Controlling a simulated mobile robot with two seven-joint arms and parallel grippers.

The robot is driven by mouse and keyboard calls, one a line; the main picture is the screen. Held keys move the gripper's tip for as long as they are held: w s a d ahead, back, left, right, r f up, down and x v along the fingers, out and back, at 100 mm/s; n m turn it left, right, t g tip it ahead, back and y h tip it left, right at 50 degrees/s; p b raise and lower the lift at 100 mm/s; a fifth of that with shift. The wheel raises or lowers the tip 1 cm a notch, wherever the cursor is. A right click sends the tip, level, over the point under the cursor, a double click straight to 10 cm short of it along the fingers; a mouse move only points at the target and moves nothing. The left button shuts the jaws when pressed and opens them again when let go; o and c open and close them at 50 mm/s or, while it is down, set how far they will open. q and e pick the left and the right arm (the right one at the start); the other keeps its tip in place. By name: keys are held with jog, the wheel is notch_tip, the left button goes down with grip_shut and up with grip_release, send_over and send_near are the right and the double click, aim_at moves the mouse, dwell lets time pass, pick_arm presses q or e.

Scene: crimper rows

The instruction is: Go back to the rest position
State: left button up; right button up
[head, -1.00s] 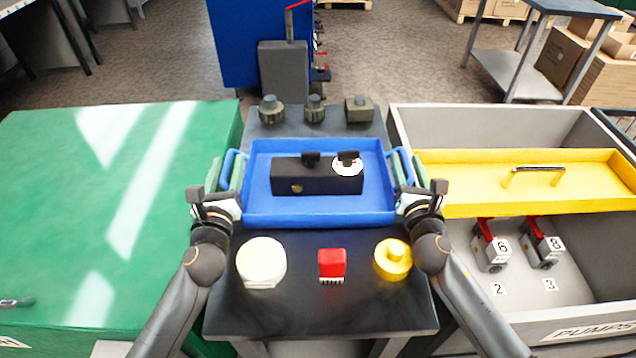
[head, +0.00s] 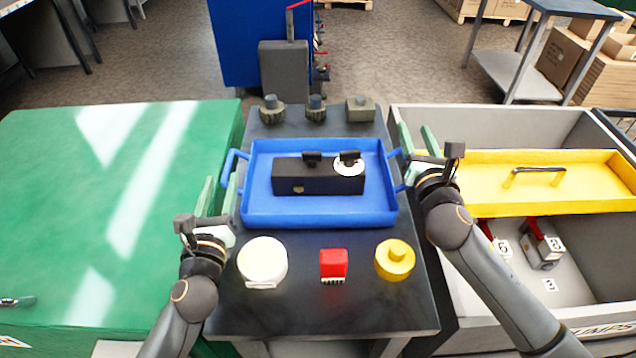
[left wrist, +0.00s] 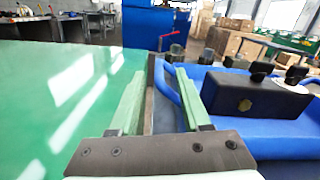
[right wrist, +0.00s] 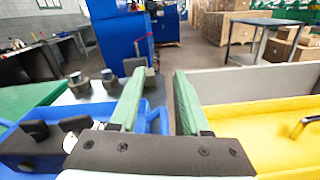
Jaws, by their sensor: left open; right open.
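My left gripper (head: 218,198) is open and empty beside the left handle of the blue tray (head: 320,218). In the left wrist view its green fingers (left wrist: 155,95) stand apart, with the tray's blue handle close to the right finger. My right gripper (head: 417,150) is open and empty off the tray's right side, near the right handle. In the right wrist view its fingers (right wrist: 155,100) are apart with nothing between them. The tray rests on the dark table and holds a black block (head: 318,180) with black knobs and a white disc.
A white round part (head: 262,260), a red part (head: 333,264) and a yellow part (head: 395,260) stand at the table's front. Several dark knobs (head: 315,108) stand behind the tray. A green surface (head: 90,200) lies left; a grey bin with a yellow tray (head: 590,190) lies right.

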jog(key=shift+r, duration=1.1)
pick_arm(q)
jog(key=shift+r, duration=0.15)
pick_arm(e)
jog(key=shift+r, duration=0.1)
